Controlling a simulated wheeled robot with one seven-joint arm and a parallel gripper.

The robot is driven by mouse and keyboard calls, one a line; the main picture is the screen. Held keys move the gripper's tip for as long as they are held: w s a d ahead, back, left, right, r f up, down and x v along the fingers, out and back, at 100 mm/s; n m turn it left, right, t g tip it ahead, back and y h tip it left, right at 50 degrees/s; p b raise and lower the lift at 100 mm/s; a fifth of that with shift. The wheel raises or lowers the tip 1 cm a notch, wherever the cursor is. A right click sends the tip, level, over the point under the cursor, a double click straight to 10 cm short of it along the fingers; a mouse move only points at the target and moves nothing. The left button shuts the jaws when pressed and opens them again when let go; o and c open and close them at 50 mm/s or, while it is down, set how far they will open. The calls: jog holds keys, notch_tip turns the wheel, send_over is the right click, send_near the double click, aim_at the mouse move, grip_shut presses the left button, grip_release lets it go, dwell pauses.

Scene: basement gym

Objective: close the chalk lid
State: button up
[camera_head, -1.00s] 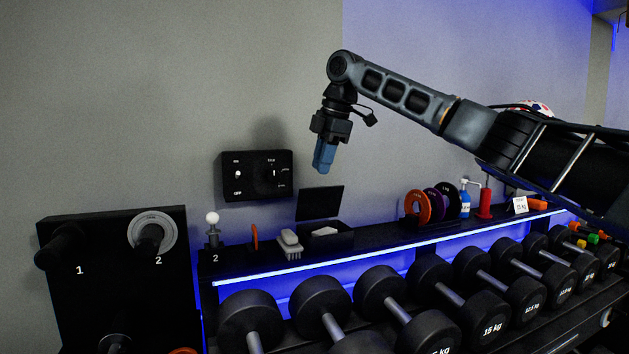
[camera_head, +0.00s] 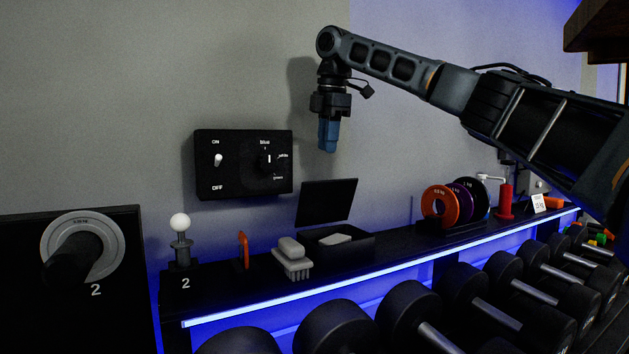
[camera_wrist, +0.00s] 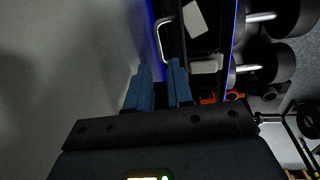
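The chalk box (camera_head: 358,249) is a low black box on the shelf with a white chalk block (camera_head: 335,239) inside. Its flat black lid (camera_head: 328,202) stands open, tilted up at the back of the box. My gripper (camera_head: 328,151) points down with blue fingers, above the lid and apart from it. In the wrist view, my gripper (camera_wrist: 160,66) shows a gap between its fingers and nothing held. The chalk block (camera_wrist: 195,19) lies ahead of the fingers, to the right. A pale bent bar (camera_wrist: 160,38) shows near the box there; I cannot tell what it belongs to.
Coloured plates (camera_head: 440,207) stand to the right. A black switch panel (camera_head: 244,163) is on the wall. Dumbbells (camera_head: 408,312) line the rack below the shelf.

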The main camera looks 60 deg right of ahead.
send_over(323, 198)
jog(key=w+d, duration=0.1)
jog(key=d, duration=0.2)
jog(key=shift+a+f, duration=0.15)
jog(key=shift+f, duration=1.75)
jog(key=shift+a+f, duration=0.1)
jog(key=shift+f, duration=1.8)
jog(key=shift+c, duration=0.5)
grip_shut()
